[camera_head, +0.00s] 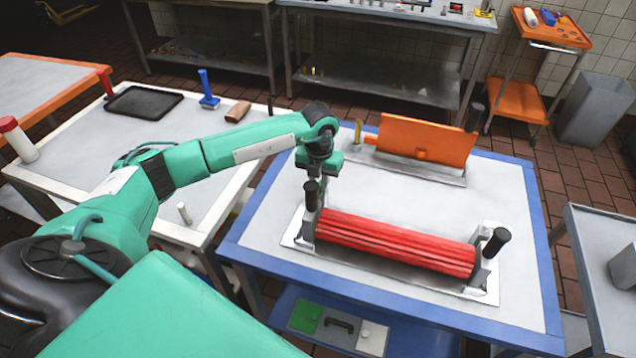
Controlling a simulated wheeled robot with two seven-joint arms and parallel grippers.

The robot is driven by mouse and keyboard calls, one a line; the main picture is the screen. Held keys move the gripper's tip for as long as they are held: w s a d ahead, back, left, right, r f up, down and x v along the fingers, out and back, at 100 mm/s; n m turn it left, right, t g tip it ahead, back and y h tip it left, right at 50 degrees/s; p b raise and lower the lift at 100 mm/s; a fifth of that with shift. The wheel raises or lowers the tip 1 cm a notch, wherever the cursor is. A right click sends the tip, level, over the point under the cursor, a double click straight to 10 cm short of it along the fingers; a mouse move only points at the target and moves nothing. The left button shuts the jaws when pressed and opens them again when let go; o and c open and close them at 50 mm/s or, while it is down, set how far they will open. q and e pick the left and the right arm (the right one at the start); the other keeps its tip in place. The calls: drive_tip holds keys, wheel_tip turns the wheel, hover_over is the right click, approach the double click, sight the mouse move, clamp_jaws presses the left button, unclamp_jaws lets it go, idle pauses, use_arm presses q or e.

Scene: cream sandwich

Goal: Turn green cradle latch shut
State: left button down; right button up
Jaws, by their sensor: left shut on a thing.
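A red ribbed roller (395,243) lies in a metal cradle (478,291) on the blue-edged table. Upright black handles stand at its left end (311,193) and right end (495,242). My left gripper (318,184) points down just behind the left handle, at the cradle's left end. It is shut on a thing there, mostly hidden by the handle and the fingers. Its place fits the cradle latch, but no green latch shows clearly, so its angle cannot be told. My right gripper is not in view.
An orange plate (428,140) stands tilted on a metal base behind the cradle. The tabletop (520,210) is clear between them and at the right. A side table at the left holds a black tray (143,102) and a blue-handled tool (207,90).

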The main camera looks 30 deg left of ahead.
sight(320, 188)
use_arm(q)
drive_tip(key=shift+w+r+n, duration=0.1)
drive_tip(key=shift+n, duration=0.2)
drive_tip(key=c, duration=1.3)
unclamp_jaws()
drive_tip(key=shift+r, duration=0.35)
wheel_tip(320, 188, up, 13)
drive_tip(key=b, duration=0.3)
